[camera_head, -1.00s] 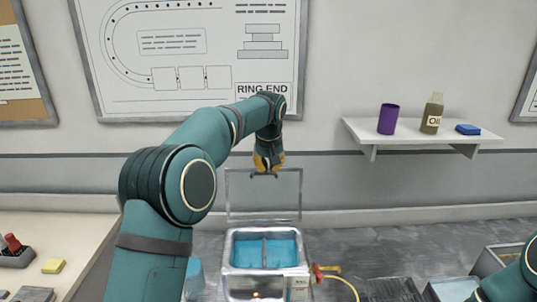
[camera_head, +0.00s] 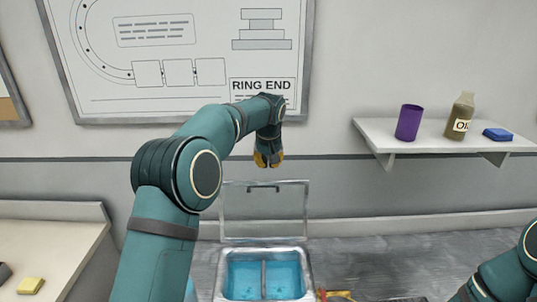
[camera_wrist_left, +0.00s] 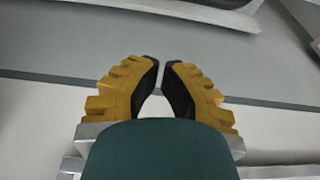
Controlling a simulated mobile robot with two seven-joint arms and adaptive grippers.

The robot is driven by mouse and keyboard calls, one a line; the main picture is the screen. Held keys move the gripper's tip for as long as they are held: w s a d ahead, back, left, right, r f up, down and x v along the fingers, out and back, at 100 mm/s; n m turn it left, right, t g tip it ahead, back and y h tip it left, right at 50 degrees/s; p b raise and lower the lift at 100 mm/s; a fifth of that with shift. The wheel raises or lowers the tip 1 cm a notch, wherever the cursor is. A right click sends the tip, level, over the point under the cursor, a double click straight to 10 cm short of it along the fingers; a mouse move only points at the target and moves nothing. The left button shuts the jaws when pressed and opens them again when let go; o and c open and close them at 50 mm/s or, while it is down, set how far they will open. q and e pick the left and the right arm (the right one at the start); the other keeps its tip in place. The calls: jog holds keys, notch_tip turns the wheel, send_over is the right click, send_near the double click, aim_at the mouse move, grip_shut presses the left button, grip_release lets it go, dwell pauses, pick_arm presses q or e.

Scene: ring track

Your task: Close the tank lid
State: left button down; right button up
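The tank (camera_head: 308,262) stands low in the middle of the head view, a metal box with two blue-filled compartments. Its clear, grey-framed lid (camera_head: 240,212) stands upright at the back edge, so the tank is open. A dark handle (camera_head: 263,188) sits near the lid's top. My left gripper (camera_head: 268,165) points down just above the lid's top edge in the picture, with no visible contact. In the left wrist view its yellow-and-black fingers (camera_wrist_left: 160,62) are almost together, with a narrow gap and nothing between them.
A wall shelf (camera_head: 375,134) at right holds a purple cup (camera_head: 408,123), an oil bottle (camera_head: 459,116) and a blue block (camera_head: 497,134). A counter (camera_head: 60,240) at left carries a yellow sponge (camera_head: 30,285). A framed board (camera_head: 180,85) hangs behind my left arm.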

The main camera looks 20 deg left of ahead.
pick_arm(q)
jog(key=shift+s+d+f, duration=0.15)
jog(key=shift+s+f, duration=0.25)
jog(key=shift+f, duration=0.25)
jog(key=shift+s+d+f, duration=0.1)
jog(key=shift+s+f, duration=0.3)
jog(key=shift+f, duration=0.25)
jog(key=shift+s+d+f, duration=0.15)
jog(key=shift+s+f, duration=0.25)
jog(key=shift+f, duration=0.25)
jog(key=shift+s, duration=0.1)
